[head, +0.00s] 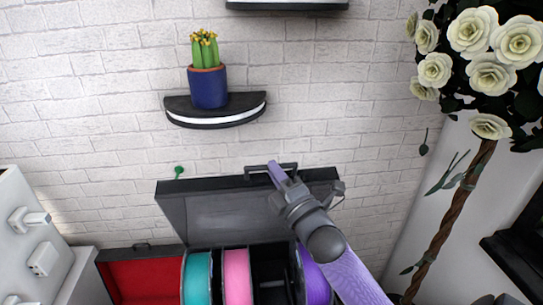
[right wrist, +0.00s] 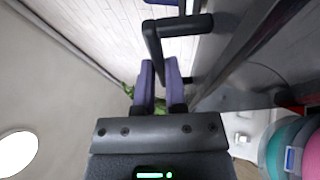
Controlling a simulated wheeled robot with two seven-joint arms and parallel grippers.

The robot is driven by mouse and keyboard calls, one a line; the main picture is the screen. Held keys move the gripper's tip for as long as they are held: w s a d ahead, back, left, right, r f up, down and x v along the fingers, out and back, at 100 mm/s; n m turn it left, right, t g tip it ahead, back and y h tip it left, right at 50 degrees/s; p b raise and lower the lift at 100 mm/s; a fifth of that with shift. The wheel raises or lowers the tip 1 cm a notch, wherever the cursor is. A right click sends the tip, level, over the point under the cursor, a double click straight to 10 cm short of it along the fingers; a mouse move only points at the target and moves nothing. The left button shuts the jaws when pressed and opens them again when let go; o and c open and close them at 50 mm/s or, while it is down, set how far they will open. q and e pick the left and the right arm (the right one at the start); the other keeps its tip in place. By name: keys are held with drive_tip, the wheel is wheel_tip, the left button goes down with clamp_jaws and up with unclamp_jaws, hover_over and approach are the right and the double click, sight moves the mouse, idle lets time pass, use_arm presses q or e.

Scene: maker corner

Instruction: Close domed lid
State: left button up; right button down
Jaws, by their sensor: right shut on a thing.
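The lid (head: 210,218) is a dark grey panel standing raised and open behind a box of spools, with a black bar handle (head: 253,170) on its top edge. In the right wrist view the handle (right wrist: 150,42) runs down to between the purple fingers. My right gripper (head: 279,174) is at the handle and shut on it. Its fingers also show in the right wrist view (right wrist: 160,80). The arm covers the right part of the lid. My left gripper is not in view.
Teal (head: 197,280), pink (head: 237,278) and purple (head: 317,285) spools stand under the lid. A red-lined case (head: 140,277) lies at left. A shelf (head: 215,113) with a potted cactus (head: 207,85) hangs above. A flowering tree (head: 455,205) stands at right.

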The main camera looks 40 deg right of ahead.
drive_tip(key=s+a+f+n+t+y+b, duration=0.1)
drive_tip(key=s+a+f+n+t+b, duration=0.1)
drive_tip(key=s+b, duration=0.4)
wheel_tip(320, 180, down, 2)
drive_tip(key=shift+s+a+f+t, duration=0.1)
drive_tip(key=shift+s+a+t, duration=0.4)
drive_tip(key=shift+s+a, duration=0.6)
drive_tip(key=shift+w+a, duration=0.1)
drive_tip(key=c, duration=0.7)
unclamp_jaws()
